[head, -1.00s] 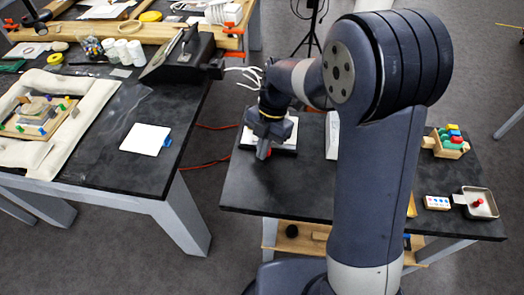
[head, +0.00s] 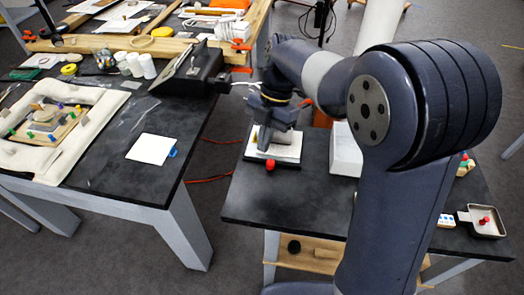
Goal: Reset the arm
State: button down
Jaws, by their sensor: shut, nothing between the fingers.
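My gripper (head: 272,136) hangs from my bent arm over the left part of the right-hand black table (head: 250,197). It points down above a white pad on a dark base (head: 287,152). The jaws are shut and hold nothing. A small red knob (head: 270,165) shows at the front edge of the pad, just below the gripper. I cannot tell whether the fingertips touch the pad. My upper arm hides much of the table's right half.
A white block (head: 345,150) stands right of the pad. A metal tray with a red piece (head: 481,222) and a dotted card (head: 446,220) lie at the far right. The left table (head: 110,180) holds a padded frame (head: 82,155), a white sheet (head: 151,149) and a dark box (head: 186,77). A floor gap separates the tables.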

jog(key=shift+r, duration=0.25)
jog(key=x, duration=0.9)
jog(key=shift+d+f, duration=0.15)
jog(key=shift+f, duration=0.25)
jog(key=shift+w+d+f+p, duration=0.15)
jog(key=shift+w+d, duration=0.15)
jog(key=shift+w, duration=0.25)
jog(key=shift+w+d+r+p, duration=0.1)
jog(key=shift+w+d, duration=0.2)
jog(key=shift+w, duration=0.25)
jog(key=shift+w+d+f+p, duration=0.15)
jog(key=shift+w+d, duration=0.1)
jog(key=shift+w, duration=0.35)
jog(key=shift+r, duration=0.1)
